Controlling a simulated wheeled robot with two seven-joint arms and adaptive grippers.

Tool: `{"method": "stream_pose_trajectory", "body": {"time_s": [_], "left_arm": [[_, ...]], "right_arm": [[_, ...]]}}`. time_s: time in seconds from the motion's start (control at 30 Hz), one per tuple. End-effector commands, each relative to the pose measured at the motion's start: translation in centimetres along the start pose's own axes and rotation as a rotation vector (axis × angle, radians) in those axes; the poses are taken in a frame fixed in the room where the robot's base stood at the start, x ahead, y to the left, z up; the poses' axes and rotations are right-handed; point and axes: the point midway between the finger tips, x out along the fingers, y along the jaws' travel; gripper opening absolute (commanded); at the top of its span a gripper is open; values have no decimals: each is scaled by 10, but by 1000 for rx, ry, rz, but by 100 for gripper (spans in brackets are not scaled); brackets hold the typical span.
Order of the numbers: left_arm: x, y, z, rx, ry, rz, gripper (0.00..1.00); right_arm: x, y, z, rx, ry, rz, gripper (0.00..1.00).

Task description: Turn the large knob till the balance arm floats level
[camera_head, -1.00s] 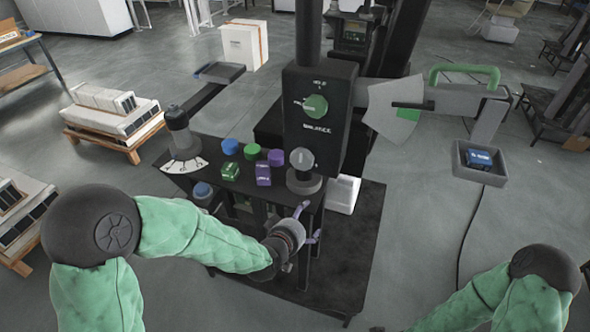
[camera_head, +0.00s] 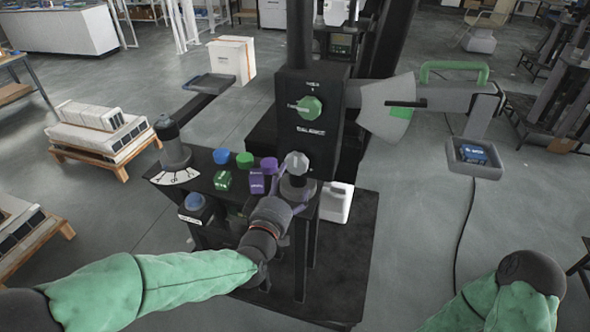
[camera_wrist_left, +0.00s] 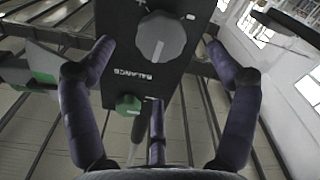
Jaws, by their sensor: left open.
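The large grey knob (camera_head: 297,163) is on the lower front of the black column (camera_head: 332,85). In the left wrist view it (camera_wrist_left: 160,37) faces me beside the BALANCE lettering. My left gripper (camera_head: 282,187) is just in front of and below it. Its purple fingers are open, spread either side of the knob in the wrist view, with no contact visible. The balance arm (camera_head: 455,98) extends right from the column, with a black pointer (camera_head: 405,104) over a pale fan scale (camera_head: 378,112). The pointer is at the upper edge of the green patch (camera_head: 400,113). My right gripper is out of view.
A smaller green knob (camera_head: 310,107) is higher on the column. A tray (camera_head: 480,168) holding a blue block hangs at right; another tray (camera_head: 208,82) is at left.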

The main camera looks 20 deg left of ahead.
Motion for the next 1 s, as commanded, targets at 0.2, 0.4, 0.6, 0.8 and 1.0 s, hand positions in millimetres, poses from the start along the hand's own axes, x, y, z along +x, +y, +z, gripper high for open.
{"method": "stream_pose_trajectory", "body": {"time_s": [0.2, 0.4, 0.6, 0.8, 1.0], "left_arm": [[38, -2, 2, 0, 0, -1, 87], [62, -1, 1, 0, 0, 0, 87], [72, 0, 0, 0, 1, 0, 87], [73, 0, 0, 0, 0, 0, 87], [73, 0, 0, 0, 0, 0, 53]], "right_arm": [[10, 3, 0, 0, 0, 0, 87], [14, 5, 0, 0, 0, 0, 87], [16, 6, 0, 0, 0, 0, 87], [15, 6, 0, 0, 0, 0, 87], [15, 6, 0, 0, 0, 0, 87]]}}
